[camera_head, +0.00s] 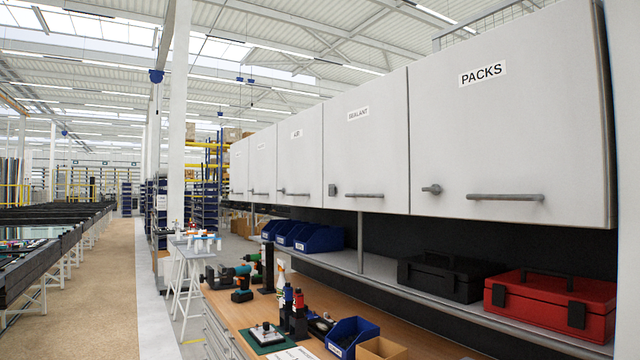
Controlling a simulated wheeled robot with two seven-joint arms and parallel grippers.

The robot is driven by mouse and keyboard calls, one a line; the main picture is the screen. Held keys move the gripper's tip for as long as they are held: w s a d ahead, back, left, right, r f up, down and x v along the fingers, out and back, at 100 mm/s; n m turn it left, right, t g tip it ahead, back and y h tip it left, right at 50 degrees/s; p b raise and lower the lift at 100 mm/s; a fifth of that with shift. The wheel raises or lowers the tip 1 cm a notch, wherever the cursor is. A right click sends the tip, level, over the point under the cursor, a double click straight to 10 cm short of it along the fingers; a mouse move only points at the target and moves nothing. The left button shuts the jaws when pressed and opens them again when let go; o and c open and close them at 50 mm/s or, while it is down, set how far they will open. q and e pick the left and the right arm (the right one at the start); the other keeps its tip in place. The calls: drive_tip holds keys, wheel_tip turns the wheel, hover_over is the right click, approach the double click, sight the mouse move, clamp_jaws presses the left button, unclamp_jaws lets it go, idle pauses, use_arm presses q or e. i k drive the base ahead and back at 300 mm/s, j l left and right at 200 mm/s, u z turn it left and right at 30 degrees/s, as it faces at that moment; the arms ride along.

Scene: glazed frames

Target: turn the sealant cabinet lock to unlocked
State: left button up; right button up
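The sealant cabinet (365,150) is a white wall cabinet door labelled SEALANT, in the middle right of the head view. Its lock (332,190) is a small grey knob near the door's lower left corner. A grey bar handle (366,194) sits to the right of the lock. The door looks shut. The lock is too small in view to tell which way it is turned. Neither of my grippers shows in the view.
The PACKS cabinet (520,130) has a similar lock (431,189) and stands nearest. Below, a shelf (385,285) holds a red case (550,305), a black case (445,279) and blue bins (318,240). Tools crowd the wooden bench (235,312). The aisle floor (100,290) is clear at left.

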sight(333, 189)
drive_tip(key=i+j+z, duration=0.35)
drive_tip(key=i+j, duration=0.7)
